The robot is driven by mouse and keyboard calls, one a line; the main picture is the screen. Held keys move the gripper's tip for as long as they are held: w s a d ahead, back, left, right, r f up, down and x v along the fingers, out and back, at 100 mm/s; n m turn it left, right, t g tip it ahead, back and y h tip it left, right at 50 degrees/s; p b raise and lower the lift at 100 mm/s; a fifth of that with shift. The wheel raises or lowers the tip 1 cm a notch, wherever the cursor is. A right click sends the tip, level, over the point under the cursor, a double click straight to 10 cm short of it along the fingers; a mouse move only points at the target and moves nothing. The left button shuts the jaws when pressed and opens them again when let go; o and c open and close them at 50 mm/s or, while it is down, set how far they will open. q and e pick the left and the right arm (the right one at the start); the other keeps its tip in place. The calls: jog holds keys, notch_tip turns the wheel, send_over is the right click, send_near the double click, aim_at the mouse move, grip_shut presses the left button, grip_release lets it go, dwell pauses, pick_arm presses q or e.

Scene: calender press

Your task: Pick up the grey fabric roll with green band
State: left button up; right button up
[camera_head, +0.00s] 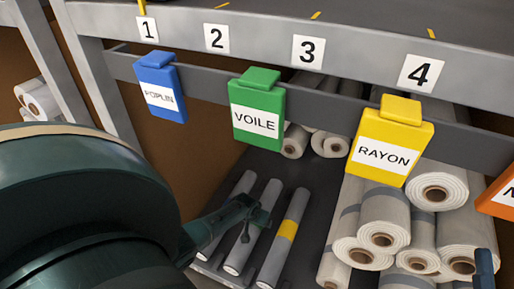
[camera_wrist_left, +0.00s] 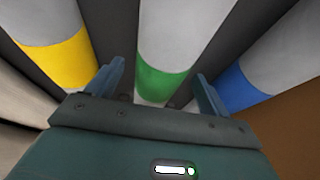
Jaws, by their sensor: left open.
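The grey fabric roll with green band (camera_wrist_left: 175,35) lies between the two fingers of my left gripper (camera_wrist_left: 159,73) in the left wrist view. The fingers stand apart, one on each side of the roll near its green band. In the head view this roll (camera_head: 237,260) is the middle of three on a dark shelf. My left gripper (camera_head: 250,214) reaches over it from the left and hides its band. I cannot tell whether the fingers touch it. At the bottom right edge, a dark blue piece (camera_head: 485,268) looks like part of my right gripper; its jaws cannot be made out.
A yellow-banded roll (camera_head: 284,240) lies just right of it in the head view; a blue-banded roll (camera_wrist_left: 245,85) lies on the other side. Cream rolls (camera_head: 383,222) are stacked at right. A grey rail with blue, green (camera_head: 258,108) and yellow tags crosses above the shelf.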

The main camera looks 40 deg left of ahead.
pick_arm(q)
jog(key=shift+b+x, duration=0.55)
jog(key=shift+x, duration=0.5)
jog(key=c, duration=1.3)
pick_arm(e)
jog(key=shift+s+d+r+n+t+y, duration=0.15)
jog(key=shift+r+n+t+y, duration=0.15)
jog(key=shift+r+n+y, duration=1.05)
